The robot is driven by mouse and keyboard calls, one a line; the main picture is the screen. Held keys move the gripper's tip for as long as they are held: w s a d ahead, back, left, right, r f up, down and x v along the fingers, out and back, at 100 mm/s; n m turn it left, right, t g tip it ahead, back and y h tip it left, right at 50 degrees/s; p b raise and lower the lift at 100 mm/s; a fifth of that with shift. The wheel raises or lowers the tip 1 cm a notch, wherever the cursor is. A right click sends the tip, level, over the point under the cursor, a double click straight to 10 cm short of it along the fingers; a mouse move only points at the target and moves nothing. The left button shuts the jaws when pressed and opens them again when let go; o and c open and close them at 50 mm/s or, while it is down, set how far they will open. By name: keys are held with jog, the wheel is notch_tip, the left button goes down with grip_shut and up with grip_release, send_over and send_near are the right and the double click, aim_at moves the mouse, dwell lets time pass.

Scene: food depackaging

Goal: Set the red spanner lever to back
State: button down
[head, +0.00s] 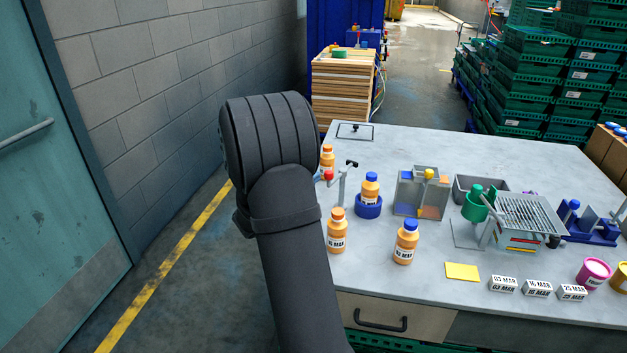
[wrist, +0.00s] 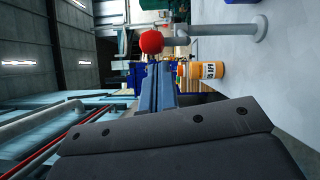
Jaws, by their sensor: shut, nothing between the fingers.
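The red lever's ball knob (head: 328,175) sits on a grey post (head: 342,188) at the left part of the bench, just right of my arm. In the wrist view the red knob (wrist: 151,41) is straight past the tips of my gripper (wrist: 158,68), with the grey arm and post (wrist: 245,28) to its right. My gripper's fingers are together with nothing between them. The tips look close to the knob; I cannot tell whether they touch it. In the head view my arm hides most of the gripper.
Orange bottles stand near the lever: one behind it (head: 327,155), one in a blue ring (head: 370,188), and two in front (head: 337,232) (head: 405,243). A clear box (head: 422,193) and a grated tray (head: 528,222) stand to the right. The front-left bench top is partly clear.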

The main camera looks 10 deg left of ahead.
jog(key=w+a+v, duration=0.1)
jog(key=a+v, duration=0.1)
jog(key=v, duration=0.9)
jog(key=shift+f, duration=0.25)
jog(key=shift+w, duration=0.15)
jog(key=s+d+x, duration=0.1)
jog(key=d+x, duration=0.1)
jog(key=x, duration=0.9)
jog(key=shift+r, duration=0.3)
jog(key=shift+s+d, duration=0.1)
